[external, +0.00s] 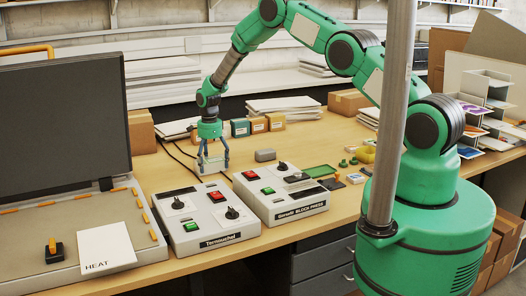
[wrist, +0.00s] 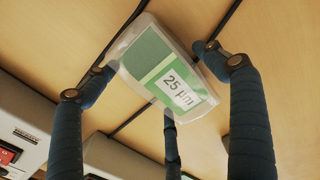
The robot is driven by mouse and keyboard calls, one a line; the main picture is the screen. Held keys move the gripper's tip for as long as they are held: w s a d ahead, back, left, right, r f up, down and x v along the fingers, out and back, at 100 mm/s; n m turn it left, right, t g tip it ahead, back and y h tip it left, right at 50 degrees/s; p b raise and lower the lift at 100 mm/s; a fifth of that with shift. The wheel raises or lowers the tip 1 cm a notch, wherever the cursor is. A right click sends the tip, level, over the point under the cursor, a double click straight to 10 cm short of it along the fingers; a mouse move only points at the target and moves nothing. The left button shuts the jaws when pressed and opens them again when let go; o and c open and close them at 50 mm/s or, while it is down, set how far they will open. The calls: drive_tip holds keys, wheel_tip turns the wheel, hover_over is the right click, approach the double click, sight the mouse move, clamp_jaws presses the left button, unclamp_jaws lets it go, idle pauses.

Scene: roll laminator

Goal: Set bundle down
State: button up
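The bundle (wrist: 168,78) is a small flat pack in clear wrap with a green face and a white "25 µm" label. In the wrist view my gripper (wrist: 165,72) has its dark ribbed fingers around it, with fingertips at its left and right edges and another finger below. In the external view my gripper (external: 213,160) points down behind the Termouchel control box (external: 208,221), with the pale bundle small between its fingers. Whether the bundle touches the table (external: 160,172) or hangs just above it, I cannot tell.
The Garsefit Block Press box (external: 282,198) stands to the right of the Termouchel box. A large dark press (external: 65,125) fills the left. Dark cables run across the wood beneath my gripper.

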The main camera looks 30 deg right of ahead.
sight(212, 161)
drive_tip(key=shift+r, duration=0.1)
wheel_tip(212, 161, up, 12)
drive_tip(key=b, duration=0.1)
idle(0.9)
idle(0.7)
